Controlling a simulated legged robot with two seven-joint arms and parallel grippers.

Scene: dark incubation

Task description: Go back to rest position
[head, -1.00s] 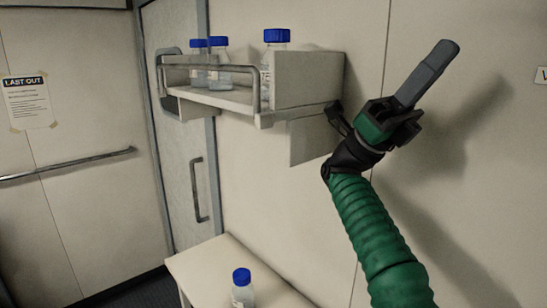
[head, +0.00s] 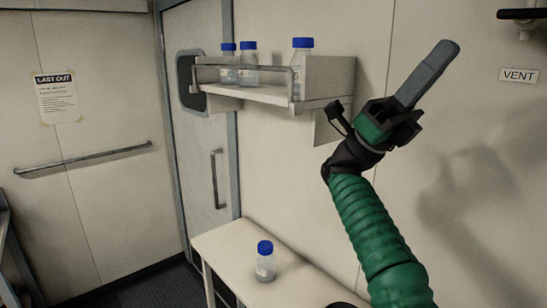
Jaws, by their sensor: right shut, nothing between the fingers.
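My right gripper (head: 425,75) is raised at the right of the head view, its fingers pointing up and to the right. It is shut and empty, in front of the bare wall and apart from the shelf. Its green-sleeved arm comes up from the bottom right. My left gripper is out of view.
A wall shelf (head: 262,94) with a rail holds several blue-capped bottles, one at its right end (head: 302,72). A single bottle (head: 265,263) stands upright on the white bench (head: 222,243) below. A grey-framed door (head: 200,150) is left of the shelf. Floor (head: 150,290) shows at lower left.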

